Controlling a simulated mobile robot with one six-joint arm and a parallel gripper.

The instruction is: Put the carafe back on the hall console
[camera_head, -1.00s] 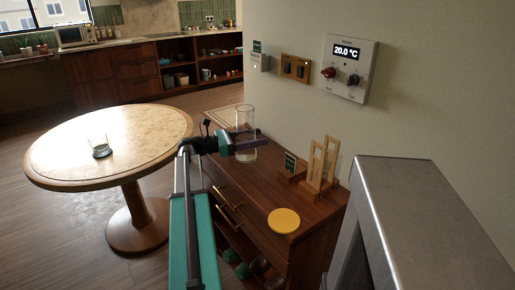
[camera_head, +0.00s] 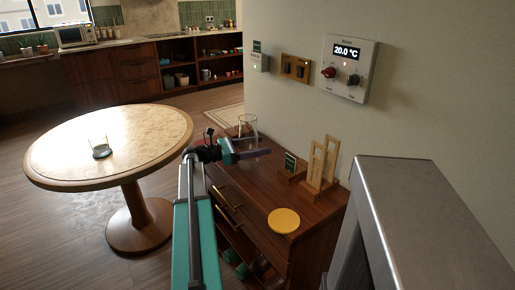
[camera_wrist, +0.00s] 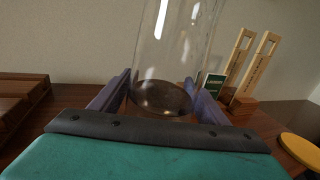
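The carafe (camera_head: 247,128) is a clear glass cylinder, upright over the far end of the brown hall console (camera_head: 258,190). In the wrist view the carafe (camera_wrist: 172,50) stands between the two purple fingers of my gripper (camera_wrist: 160,98), which press close on both sides near its base. In the head view my gripper (camera_head: 252,153) is low over the console top and partly hides the carafe's lower part. I cannot tell whether the base touches the wood.
A small green sign (camera_head: 290,162), a wooden stand (camera_head: 318,165) and a yellow disc (camera_head: 284,221) are on the console's nearer part. The wall with a thermostat (camera_head: 349,68) rises behind. A round table (camera_head: 60,160) holding a glass (camera_head: 100,148) stands left.

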